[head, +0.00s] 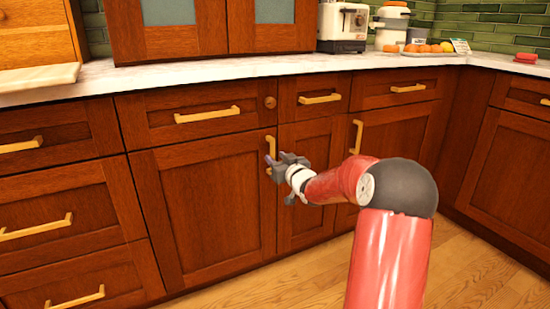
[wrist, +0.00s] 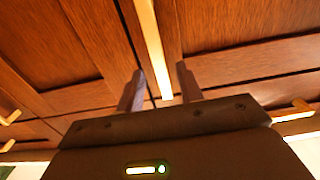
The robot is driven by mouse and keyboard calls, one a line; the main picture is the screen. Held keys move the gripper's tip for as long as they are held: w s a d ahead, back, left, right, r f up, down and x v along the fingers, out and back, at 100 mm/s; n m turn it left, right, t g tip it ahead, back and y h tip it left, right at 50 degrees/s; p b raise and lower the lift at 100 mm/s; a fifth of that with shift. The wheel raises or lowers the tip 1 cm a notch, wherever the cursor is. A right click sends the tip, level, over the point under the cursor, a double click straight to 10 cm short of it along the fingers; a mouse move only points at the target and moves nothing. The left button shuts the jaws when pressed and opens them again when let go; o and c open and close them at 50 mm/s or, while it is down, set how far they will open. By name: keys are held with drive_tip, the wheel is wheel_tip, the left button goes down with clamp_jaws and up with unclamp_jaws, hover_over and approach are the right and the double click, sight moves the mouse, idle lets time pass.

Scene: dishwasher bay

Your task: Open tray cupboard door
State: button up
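A tall brown wooden cupboard door (head: 205,215) has a vertical brass handle (head: 271,146) near its upper right edge. A narrow door (head: 305,165) is right beside it. I cannot tell which is the tray cupboard; both look shut. My gripper (head: 270,160) is at the handle's lower end. In the wrist view the handle (wrist: 148,35) runs down between the two separated fingers of my gripper (wrist: 161,82), with a gap visible on each side. The gripper is open. Whether the handle lies fully inside the fingers in depth is unclear.
Drawers (head: 207,115) with brass handles line the row above, and a drawer stack (head: 60,220) stands at the left. Another door handle (head: 357,136) is to the right. The pale counter (head: 230,72) holds a toaster (head: 342,27). The wooden floor (head: 490,265) is clear at front right.

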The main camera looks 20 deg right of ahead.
drive_tip(key=shift+w, duration=1)
drive_tip(key=shift+c, duration=0.5)
clamp_jaws()
